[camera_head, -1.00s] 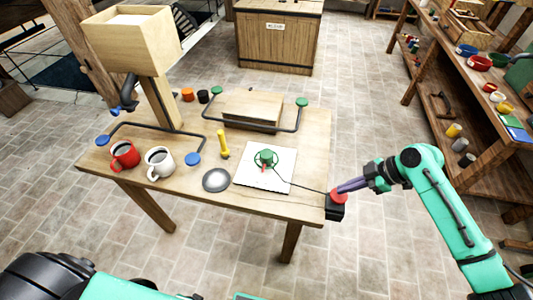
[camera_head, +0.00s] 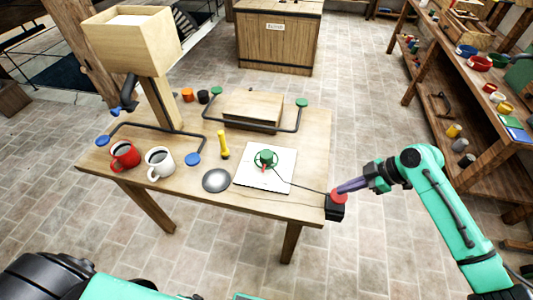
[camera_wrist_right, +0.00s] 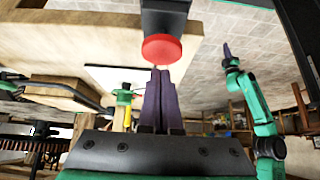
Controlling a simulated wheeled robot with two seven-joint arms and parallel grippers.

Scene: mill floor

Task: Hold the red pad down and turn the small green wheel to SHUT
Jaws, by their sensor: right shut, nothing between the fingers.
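The small green wheel (camera_head: 266,157) stands on a white board (camera_head: 279,181) on the table, with a red mark at its front; no SHUT lettering is legible. The red pad (camera_head: 338,195) tops a black box (camera_head: 335,210) at the table's front right corner. My right gripper (camera_head: 342,188) is shut and empty, its purple fingertips at the pad. In the right wrist view the fingertips (camera_wrist_right: 158,72) meet the edge of the red pad (camera_wrist_right: 162,48); how far it is pressed I cannot tell. My left gripper (camera_wrist_right: 228,50) shows small in that view, apart from the wheel; its opening is unclear.
A thin dark cable links the board and box. Left of the board are a grey disc (camera_head: 216,180), a yellow-handled tool (camera_head: 223,145), a white mug (camera_head: 159,163) and a red mug (camera_head: 124,156). A dark rail (camera_head: 250,127) with green ends stands behind the wheel.

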